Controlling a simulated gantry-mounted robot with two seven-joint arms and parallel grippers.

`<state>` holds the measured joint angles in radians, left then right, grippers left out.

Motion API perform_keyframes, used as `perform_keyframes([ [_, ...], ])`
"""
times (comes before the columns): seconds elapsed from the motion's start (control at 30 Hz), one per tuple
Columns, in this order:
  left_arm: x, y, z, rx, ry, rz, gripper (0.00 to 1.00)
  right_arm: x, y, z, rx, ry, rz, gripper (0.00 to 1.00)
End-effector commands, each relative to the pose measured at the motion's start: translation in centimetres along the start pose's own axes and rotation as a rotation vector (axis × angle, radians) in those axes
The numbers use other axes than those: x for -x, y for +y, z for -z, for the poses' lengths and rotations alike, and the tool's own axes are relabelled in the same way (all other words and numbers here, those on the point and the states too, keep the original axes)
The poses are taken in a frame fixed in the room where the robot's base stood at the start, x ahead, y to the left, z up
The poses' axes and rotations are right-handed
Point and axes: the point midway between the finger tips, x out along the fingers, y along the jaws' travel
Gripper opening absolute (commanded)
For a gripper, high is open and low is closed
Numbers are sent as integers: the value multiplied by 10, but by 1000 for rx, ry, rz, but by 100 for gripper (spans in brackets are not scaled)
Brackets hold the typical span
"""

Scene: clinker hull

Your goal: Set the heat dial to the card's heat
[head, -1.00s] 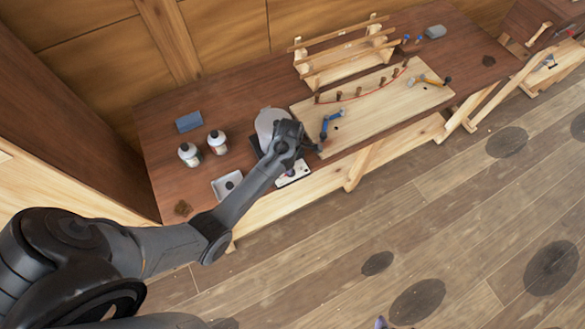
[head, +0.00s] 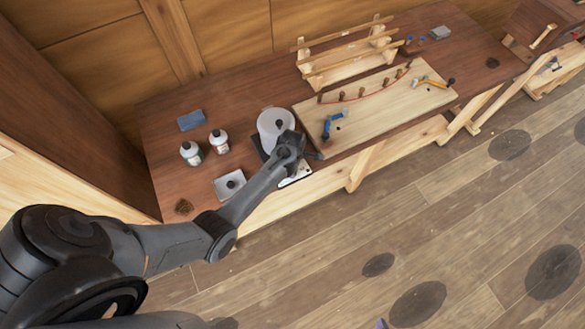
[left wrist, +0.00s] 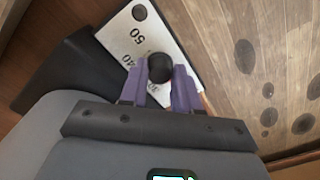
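The heat dial is a round black knob (left wrist: 160,69) on a white scale plate (left wrist: 138,42) printed with 50 and 40, the rest partly covered. In the head view the plate (head: 297,175) lies at the bench's front edge. My left gripper (head: 301,158) is over it. In the left wrist view its purple fingers (left wrist: 161,80) flank the knob with no clear gap. The dial's pointer and exact setting are hidden. I cannot make out the card. A small purple tip (head: 381,324) at the bottom edge may be my right gripper.
A pale lidded pot (head: 275,128) stands just behind my left gripper. Two bottles (head: 191,153), a blue block (head: 191,120) and a grey tray (head: 222,190) are to the left. A pale board (head: 375,100) with pegs and tools lies right, with a wooden rack (head: 350,68) behind it.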

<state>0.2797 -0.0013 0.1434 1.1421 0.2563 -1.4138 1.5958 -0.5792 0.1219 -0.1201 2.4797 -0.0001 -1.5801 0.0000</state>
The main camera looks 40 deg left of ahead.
Motion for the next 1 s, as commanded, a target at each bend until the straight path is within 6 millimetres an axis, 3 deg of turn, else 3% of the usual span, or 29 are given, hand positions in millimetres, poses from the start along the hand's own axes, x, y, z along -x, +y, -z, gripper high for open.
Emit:
perform_keyframes([
  [0.03,0,0,0,0,0,0,23,0,0,0,1,0,0,100],
  [0.2,0,0,0,0,0,0,0,0,0,0,1,-1,-1,100],
  [0.57,2,0,0,-62,1,0,0,7,0,2,0,-1,0,100],
  [1.0,4,0,1,-404,2,2,0,32,0,10,-3,0,3,100],
])
